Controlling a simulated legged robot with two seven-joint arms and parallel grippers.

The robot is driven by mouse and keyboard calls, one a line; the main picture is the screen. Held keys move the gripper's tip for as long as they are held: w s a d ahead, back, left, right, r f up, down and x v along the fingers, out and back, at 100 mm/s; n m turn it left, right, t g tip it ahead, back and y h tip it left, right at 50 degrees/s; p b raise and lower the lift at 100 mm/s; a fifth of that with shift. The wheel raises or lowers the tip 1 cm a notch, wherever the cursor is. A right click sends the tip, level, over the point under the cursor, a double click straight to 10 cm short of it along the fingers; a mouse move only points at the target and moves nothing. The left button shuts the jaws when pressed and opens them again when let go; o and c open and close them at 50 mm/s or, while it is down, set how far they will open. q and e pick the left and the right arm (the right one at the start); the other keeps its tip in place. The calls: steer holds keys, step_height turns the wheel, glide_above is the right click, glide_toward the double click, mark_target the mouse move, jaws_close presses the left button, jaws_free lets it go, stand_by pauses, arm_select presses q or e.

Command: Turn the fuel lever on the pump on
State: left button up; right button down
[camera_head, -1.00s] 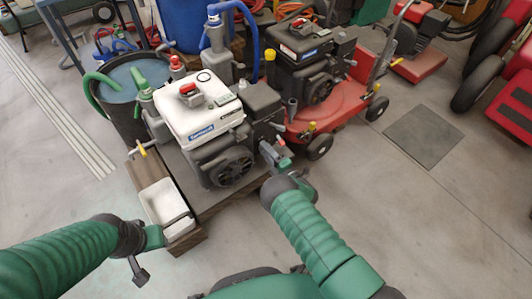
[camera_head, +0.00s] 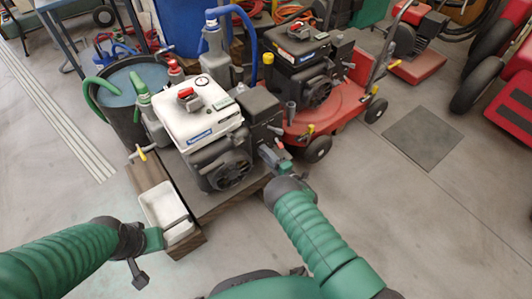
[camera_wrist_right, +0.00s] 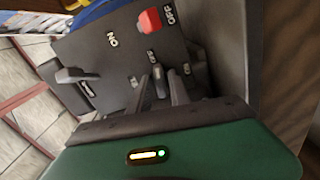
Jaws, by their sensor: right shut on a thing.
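The pump (camera_head: 217,165) has a white tank and a dark engine and stands on a wooden base in the head view. Its dark control panel (camera_wrist_right: 112,55), marked ON and OFF, shows tilted in the right wrist view. My right gripper (camera_head: 281,160) is at the panel's side; in the right wrist view its fingers (camera_wrist_right: 158,88) are shut on a small grey lever (camera_wrist_right: 158,78) between them. Labels beside the lever are partly hidden. My left gripper (camera_head: 160,241) is beside the white tray, apart from the pump; its finger opening is unclear.
The white tray (camera_head: 150,197) sits at the base's near left. A red wheeled machine (camera_head: 335,117) stands close to the pump's right. A black bucket of water (camera_head: 122,120) is behind left. A red switch (camera_wrist_right: 150,20) and another grey lever (camera_wrist_right: 70,76) are on the panel.

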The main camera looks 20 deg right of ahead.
steer(key=m, duration=0.2)
steer(key=m+p, duration=0.1)
steer(key=m, duration=0.1)
steer(key=shift+s+a+f+p, duration=0.1)
steer(key=shift+a+p, duration=0.1)
steer(key=shift+p, duration=0.1)
steer(key=m+p, duration=0.1)
steer(key=m, duration=0.4)
steer(key=shift+m, duration=0.4)
steer(key=m, duration=0.3)
steer(key=shift+m, duration=0.3)
steer(key=shift+m+p, duration=0.3)
steer(key=shift+m, duration=1.2)
steer(key=c, duration=1.5)
jaws_free()
steer(key=shift+o, duration=0.2)
